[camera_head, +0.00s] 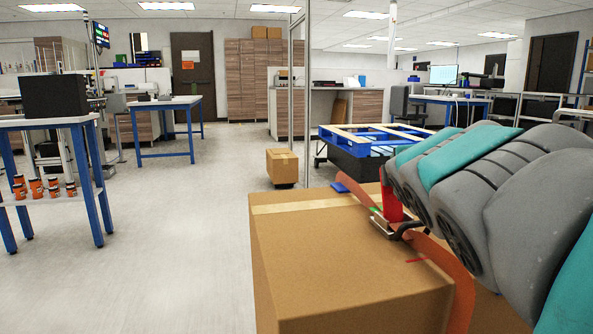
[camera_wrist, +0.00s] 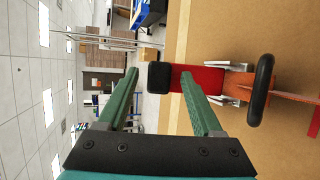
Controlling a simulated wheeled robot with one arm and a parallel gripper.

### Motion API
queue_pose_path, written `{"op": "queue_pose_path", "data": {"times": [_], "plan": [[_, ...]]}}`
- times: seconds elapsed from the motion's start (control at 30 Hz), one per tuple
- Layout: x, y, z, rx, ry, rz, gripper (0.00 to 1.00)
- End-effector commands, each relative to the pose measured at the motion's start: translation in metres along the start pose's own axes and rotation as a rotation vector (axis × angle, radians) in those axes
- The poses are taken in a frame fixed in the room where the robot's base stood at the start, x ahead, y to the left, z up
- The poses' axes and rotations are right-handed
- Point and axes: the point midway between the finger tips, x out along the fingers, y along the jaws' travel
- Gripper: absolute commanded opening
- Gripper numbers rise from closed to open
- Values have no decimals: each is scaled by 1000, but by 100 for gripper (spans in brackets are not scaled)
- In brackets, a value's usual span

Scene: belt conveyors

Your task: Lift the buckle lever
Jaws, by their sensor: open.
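A large cardboard box (camera_head: 340,270) carries an orange strap (camera_head: 457,275) with a metal buckle (camera_head: 400,230) on it. The buckle's red lever (camera_head: 392,204) shows just left of my arm. In the wrist view the red lever (camera_wrist: 200,79) has a black end piece (camera_wrist: 159,77), and a black loop (camera_wrist: 261,90) is at the right. My gripper (camera_wrist: 158,74) is open, with two green fingers apart. The black end piece appears between the fingertips, and the right finger overlaps the red lever. I cannot tell whether they touch. My arm hides part of the buckle and strap in the head view.
A smaller cardboard box (camera_head: 282,166) stands on the floor behind. A blue pallet (camera_head: 375,138) is beyond the large box. A blue-legged table (camera_head: 45,122) with orange-red bottles is at the left. The floor between is clear.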

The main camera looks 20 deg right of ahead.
Motion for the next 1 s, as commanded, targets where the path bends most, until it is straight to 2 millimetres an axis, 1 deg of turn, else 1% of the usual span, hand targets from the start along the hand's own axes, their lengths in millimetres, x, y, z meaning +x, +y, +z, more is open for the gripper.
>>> {"op": "queue_pose_path", "data": {"times": [0.17,0.27,0.6,0.7,0.8,1.0], "plan": [[-6,1,0,0,1,1,68],[-14,2,0,0,1,3,68],[-63,2,0,0,1,4,68],[-74,2,0,1,2,5,68],[-78,1,0,1,1,2,68],[-78,0,0,0,0,0,68]]}}
